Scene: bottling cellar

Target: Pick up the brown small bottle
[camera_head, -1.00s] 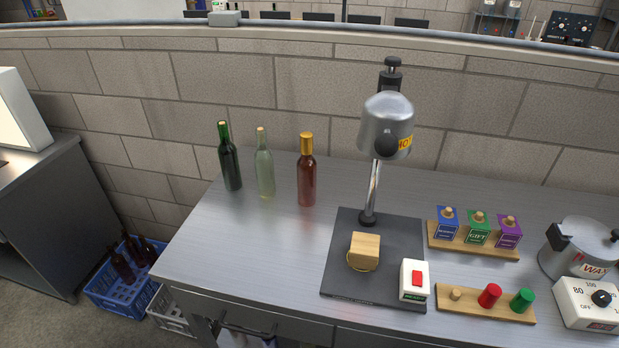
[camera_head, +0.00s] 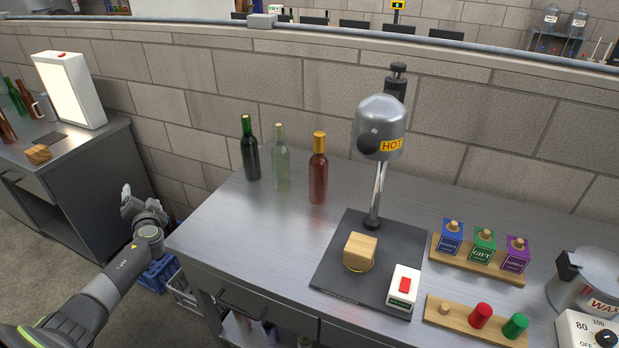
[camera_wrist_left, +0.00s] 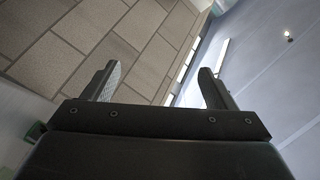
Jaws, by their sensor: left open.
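A brown bottle (camera_head: 318,172) with a gold neck stands upright on the steel bench, the rightmost of three bottles. My left gripper (camera_head: 127,192) is in the lower left of the head view, off the bench's left edge and well apart from the brown bottle. In the left wrist view its two fingers (camera_wrist_left: 157,84) are spread with nothing between them; wall and ceiling show beyond. My right gripper is not in view.
A dark green bottle (camera_head: 250,152) and a clear bottle (camera_head: 281,165) stand left of the brown one. A heat-press stand (camera_head: 381,130) marked HOT is to its right. The bench (camera_head: 235,235) is bare in front of the bottles.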

